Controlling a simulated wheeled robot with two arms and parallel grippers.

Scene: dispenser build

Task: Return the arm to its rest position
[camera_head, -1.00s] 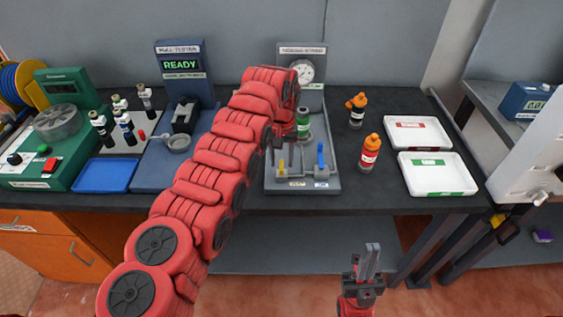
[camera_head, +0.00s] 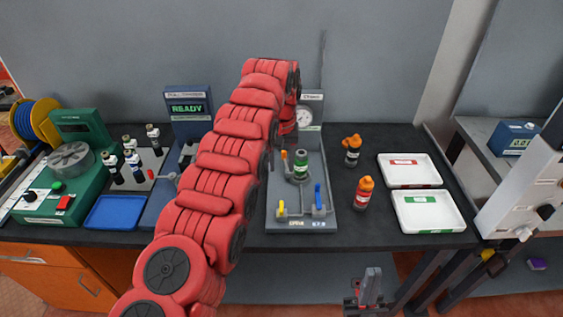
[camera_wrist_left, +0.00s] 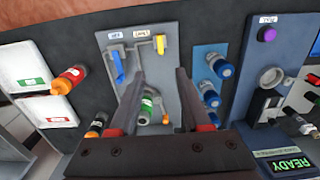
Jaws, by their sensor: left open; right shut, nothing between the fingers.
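My left arm (camera_head: 220,160) reaches up from the lower left in the head view, its wrist bent down near the back of the grey station. Its fingertips are hard to make out there. In the left wrist view my left gripper (camera_wrist_left: 160,74) is open and empty above the grey station plate (camera_wrist_left: 172,78). A green bottle (camera_wrist_left: 146,106) stands on the station, seen past the fingers; it also shows in the head view (camera_head: 301,166). My right gripper (camera_head: 371,287) is shut and empty, low in front of the table.
The station has a yellow lever (camera_head: 281,208), a blue lever (camera_head: 318,196) and a gauge (camera_head: 305,117). Two orange-capped bottles (camera_head: 363,193) (camera_head: 352,150) and two white trays (camera_head: 409,157) (camera_head: 428,197) stand to the right. The blue tester (camera_head: 188,108), vials and a blue tray (camera_head: 112,212) lie left.

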